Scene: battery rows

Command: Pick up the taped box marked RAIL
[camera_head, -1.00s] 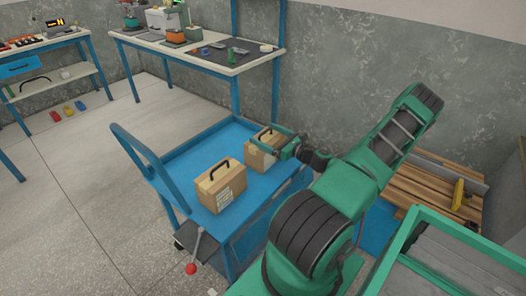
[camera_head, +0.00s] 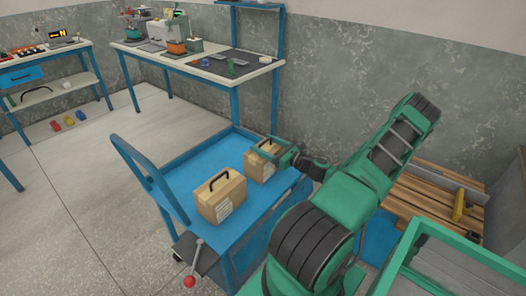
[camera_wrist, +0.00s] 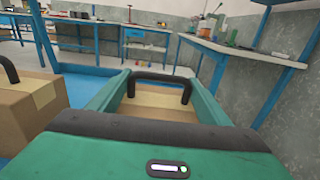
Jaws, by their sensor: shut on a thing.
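Two brown cardboard boxes with black handles are on the blue cart. My gripper (camera_head: 274,150) is shut on the far box (camera_head: 260,164), with its fingers along two opposite sides. In the wrist view this box (camera_wrist: 150,108) lies between the green fingers, its black handle standing up between them. The near box (camera_head: 221,200) stands apart to the left and front, with a pale label on its side; it also shows at the left edge of the wrist view (camera_wrist: 30,112). I cannot read RAIL on either box. My gripper hides part of the far box.
The blue cart (camera_head: 190,172) has a raised push handle (camera_head: 140,160) on its left. A workbench (camera_head: 215,66) with tools stands behind it. A slatted wooden pallet (camera_head: 415,200) lies to the right, and a green frame (camera_head: 450,235) is in front.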

